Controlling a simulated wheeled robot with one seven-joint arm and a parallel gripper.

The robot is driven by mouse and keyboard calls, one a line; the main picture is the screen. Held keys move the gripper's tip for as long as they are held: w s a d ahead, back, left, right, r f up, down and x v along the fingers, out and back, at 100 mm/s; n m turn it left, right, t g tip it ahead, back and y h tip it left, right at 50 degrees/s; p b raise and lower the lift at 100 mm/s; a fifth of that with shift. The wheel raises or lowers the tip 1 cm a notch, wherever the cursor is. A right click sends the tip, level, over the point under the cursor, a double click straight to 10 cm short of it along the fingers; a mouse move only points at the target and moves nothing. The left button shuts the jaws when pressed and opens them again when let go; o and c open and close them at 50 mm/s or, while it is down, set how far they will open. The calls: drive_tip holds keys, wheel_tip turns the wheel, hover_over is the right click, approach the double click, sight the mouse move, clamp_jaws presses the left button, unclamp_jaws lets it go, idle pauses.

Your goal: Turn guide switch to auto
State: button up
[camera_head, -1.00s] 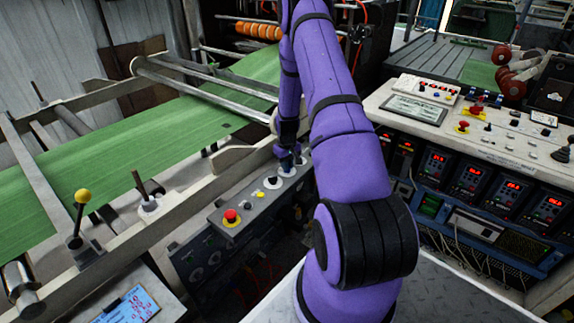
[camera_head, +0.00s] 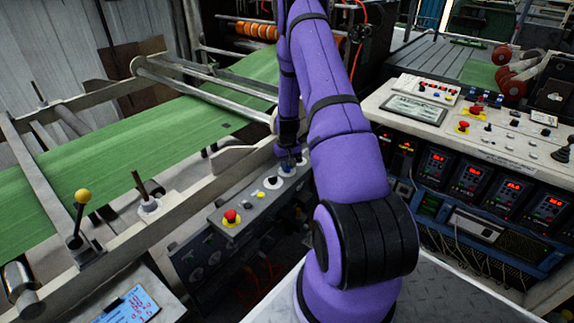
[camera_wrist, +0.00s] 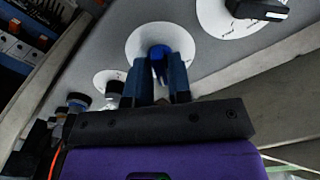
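A blue switch knob (camera_wrist: 158,53) stands on a round white dial plate (camera_wrist: 136,43) in the wrist view; the print on the plate is too small to read. My gripper (camera_wrist: 159,68) is over this plate, with one dark blue finger on each side of the knob. The fingers appear closed against it. In the head view my gripper (camera_head: 288,160) reaches down to the far end of the grey control panel (camera_head: 232,206), and the arm partly hides that end. I cannot read which position the knob points to.
A black switch (camera_wrist: 258,10) on a white plate and a smaller black knob (camera_wrist: 115,88) flank the blue knob. A red button (camera_head: 231,216) sits at the panel's near end. A pale machine rail (camera_head: 190,190) runs beside the panel. A console (camera_head: 480,140) stands at right.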

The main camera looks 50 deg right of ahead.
drive_tip(key=shift+o, duration=1.1)
wheel_tip(320, 180, up, 11)
